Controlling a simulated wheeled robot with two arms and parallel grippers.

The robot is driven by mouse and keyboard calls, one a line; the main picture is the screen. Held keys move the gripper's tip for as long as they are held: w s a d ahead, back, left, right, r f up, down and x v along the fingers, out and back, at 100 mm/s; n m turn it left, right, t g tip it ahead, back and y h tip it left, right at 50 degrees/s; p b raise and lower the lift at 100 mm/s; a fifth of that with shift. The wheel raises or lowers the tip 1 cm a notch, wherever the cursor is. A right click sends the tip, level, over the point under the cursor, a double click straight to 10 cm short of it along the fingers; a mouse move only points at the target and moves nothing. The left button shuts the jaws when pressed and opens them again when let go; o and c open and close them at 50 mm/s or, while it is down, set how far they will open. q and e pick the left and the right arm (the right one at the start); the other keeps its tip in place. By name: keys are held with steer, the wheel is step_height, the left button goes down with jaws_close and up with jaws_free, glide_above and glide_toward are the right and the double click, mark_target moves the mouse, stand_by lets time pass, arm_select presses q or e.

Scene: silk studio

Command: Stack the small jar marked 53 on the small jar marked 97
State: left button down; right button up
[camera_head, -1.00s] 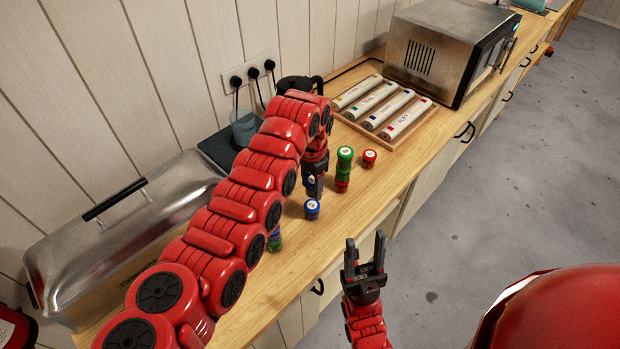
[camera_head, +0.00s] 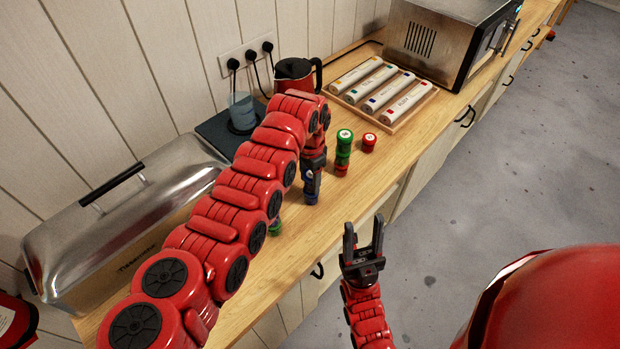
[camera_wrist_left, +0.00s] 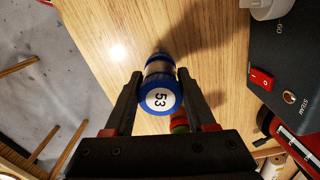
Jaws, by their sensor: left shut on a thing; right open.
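The small jar marked 53 (camera_wrist_left: 160,98), with a blue lid, is upright between the fingers of my left gripper (camera_wrist_left: 158,90), which is shut on it. In the head view my left gripper (camera_head: 312,185) points down over the counter, with blue of the held jar showing between its fingers. Directly below it is a blue small jar (camera_head: 311,199), largely hidden. No 97 mark can be read, and I cannot tell whether the two jars touch. My right gripper (camera_head: 363,250) is open and empty, in front of the counter edge.
A green jar stack (camera_head: 344,150) with red at its base and a red jar (camera_head: 369,142) stand just right of my left gripper. A green jar (camera_head: 275,228) is partly behind my arm. A tray of rolls (camera_head: 417,117), a red kettle (camera_head: 298,74) and a microwave (camera_head: 440,40) stand farther back.

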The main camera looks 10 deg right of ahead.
mark_target(310, 174)
arm_select(q)
steer(key=shift+f+b, duration=0.35)
steer(key=shift+f, duration=0.15)
steer(key=shift+c, duration=0.7)
jaws_free()
step_height(310, 174, up, 9)
steer(key=b, duration=0.4)
steer(key=shift+w, duration=0.1)
step_height(310, 174, up, 8)
steer(key=b, duration=0.1)
steer(key=shift+r, duration=0.25)
